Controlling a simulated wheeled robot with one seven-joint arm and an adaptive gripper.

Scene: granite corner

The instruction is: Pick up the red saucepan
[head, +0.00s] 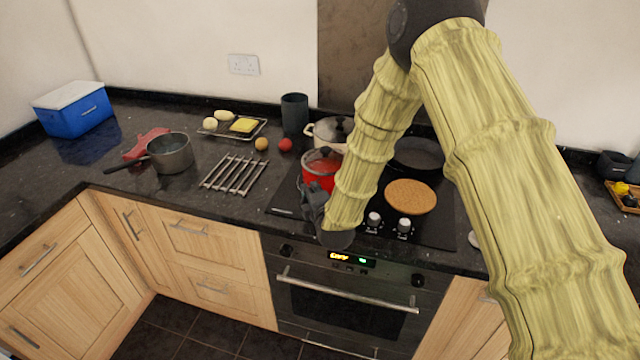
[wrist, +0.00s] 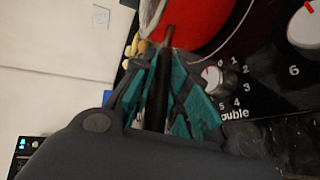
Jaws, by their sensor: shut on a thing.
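The red saucepan (head: 318,172) stands on the black hob, at its front left, partly hidden by my arm. In the wrist view its red side (wrist: 205,22) fills the top, and its dark handle runs down between the fingers. My gripper (head: 315,203) is at the front edge of the hob, beside the saucepan. In the wrist view my gripper (wrist: 165,95), with teal finger pads, is shut on the dark handle (wrist: 157,90). I cannot tell whether the saucepan is clear of the hob.
A cream pot (head: 328,130) stands behind the saucepan and a black frying pan (head: 418,153) at the back right. A round cork mat (head: 410,197) lies right of my arm. A metal trivet (head: 235,175) and a grey saucepan (head: 170,153) are on the left counter.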

